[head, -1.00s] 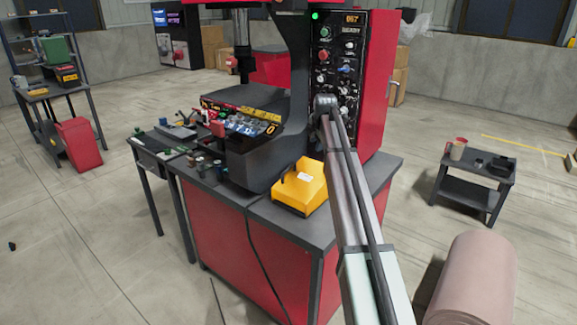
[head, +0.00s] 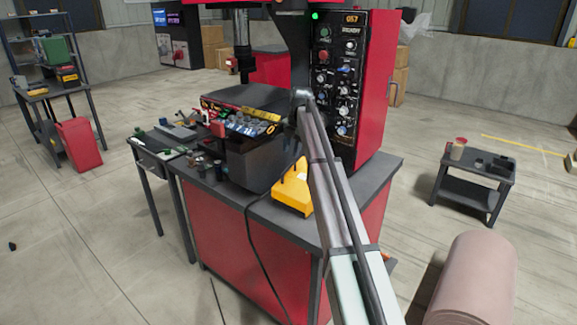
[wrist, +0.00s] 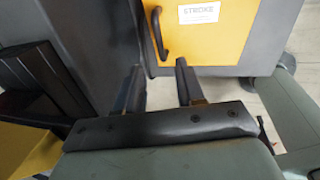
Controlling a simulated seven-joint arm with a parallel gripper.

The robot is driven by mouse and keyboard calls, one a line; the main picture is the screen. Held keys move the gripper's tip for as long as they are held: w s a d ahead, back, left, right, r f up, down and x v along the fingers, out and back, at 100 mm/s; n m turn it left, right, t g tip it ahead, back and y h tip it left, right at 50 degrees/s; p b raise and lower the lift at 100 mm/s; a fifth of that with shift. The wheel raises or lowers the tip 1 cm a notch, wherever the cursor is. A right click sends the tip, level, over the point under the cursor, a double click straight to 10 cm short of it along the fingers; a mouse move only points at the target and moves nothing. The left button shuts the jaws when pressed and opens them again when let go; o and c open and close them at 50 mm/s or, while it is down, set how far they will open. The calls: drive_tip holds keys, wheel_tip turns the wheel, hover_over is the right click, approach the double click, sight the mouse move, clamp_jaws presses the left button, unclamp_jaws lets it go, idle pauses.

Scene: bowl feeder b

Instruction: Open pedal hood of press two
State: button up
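A yellow hood (head: 291,197) sits on the grey bench top beside the press, partly covered by my arm in the head view. In the wrist view a yellow panel (wrist: 235,45) carries a white label reading STROKE and a black bar handle (wrist: 159,35) at its left edge; it looks like the same hood. My gripper (wrist: 159,78) is open, its two dark fingers apart with nothing between them. The fingertips point toward the handle's lower end and appear just short of it. I cannot make out the gripper in the head view.
The press's control panel (head: 341,75) with knobs stands behind the hood. A black cable (head: 262,250) hangs down the red bench front. A low side table (head: 475,170) stands at the right.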

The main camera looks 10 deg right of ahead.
sight(288, 168)
drive_tip(key=f, duration=0.5)
drive_tip(key=w+a+f, duration=0.1)
drive_tip(key=f, duration=0.1)
drive_tip(key=shift+f, duration=0.4)
clamp_jaws()
idle(0.3)
